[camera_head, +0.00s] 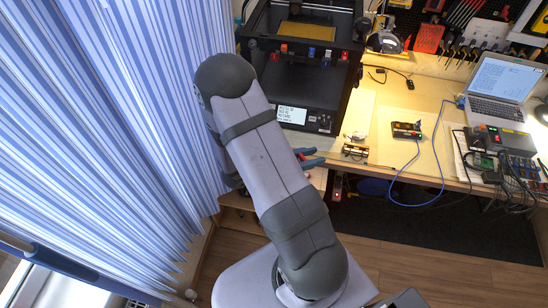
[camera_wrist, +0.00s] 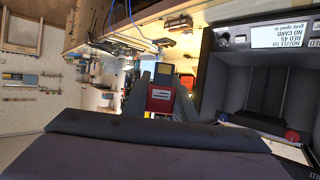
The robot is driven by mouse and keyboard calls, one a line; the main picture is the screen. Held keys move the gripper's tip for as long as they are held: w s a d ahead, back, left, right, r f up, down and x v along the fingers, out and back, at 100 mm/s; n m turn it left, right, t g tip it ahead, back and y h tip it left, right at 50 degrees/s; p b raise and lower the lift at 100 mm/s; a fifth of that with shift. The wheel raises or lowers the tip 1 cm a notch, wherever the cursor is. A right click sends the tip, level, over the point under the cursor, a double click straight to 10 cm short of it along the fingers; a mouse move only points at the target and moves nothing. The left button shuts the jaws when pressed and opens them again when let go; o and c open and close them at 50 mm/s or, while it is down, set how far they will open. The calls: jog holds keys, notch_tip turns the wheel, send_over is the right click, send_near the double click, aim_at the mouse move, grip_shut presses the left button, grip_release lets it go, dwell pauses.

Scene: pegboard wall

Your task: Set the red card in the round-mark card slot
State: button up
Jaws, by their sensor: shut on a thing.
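My gripper (camera_wrist: 162,88) is in the middle of the wrist view, with its grey fingers shut on the red card (camera_wrist: 159,104). The card is small and red, with a pale label on its face. It is held clear, to the left of a black printer (camera_wrist: 210,75). A small dark-and-yellow square (camera_wrist: 164,71) shows just beyond the card; I cannot tell what it is. I cannot make out the round-mark card slot in either view.
The black printer (camera_head: 345,95) stands on the wooden bench (camera_head: 385,150) with a lit screen (camera_head: 291,114). Several small coloured pieces line its upper front bar. An open laptop (camera_head: 500,85), small electronics and a blue cable (camera_head: 437,150) lie to the right. A striped curtain (camera_head: 120,120) fills the left.

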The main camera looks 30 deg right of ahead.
jog(key=s+d+f+m+g+b, duration=0.1)
jog(key=s+d+f+b, duration=0.3)
jog(key=d, duration=0.5)
jog(key=s+d+f+m+g+b, duration=0.2)
jog(key=s+d+f+b, duration=0.15)
jog(key=s+d, duration=0.45)
jog(key=s+d+f+m+g+b, duration=0.1)
jog(key=s+d+f+b, duration=0.2)
jog(key=d, duration=0.8)
jog(key=w+d+r+n+t+b, duration=0.2)
jog(key=w+d, duration=0.1)
jog(key=d, duration=0.1)
jog(key=n+t+y, duration=0.3)
jog(key=n+t, duration=0.8)
jog(key=t, duration=0.1)
send_over(356, 150)
jog(key=w+d, duration=0.2)
jog(key=w, duration=0.3)
jog(key=shift+s+f, duration=0.1)
jog(key=shift+f, duration=0.25)
jog(key=shift+f, duration=0.1)
jog(key=shift+f+b, duration=3.45)
jog(key=shift+f, duration=1.25)
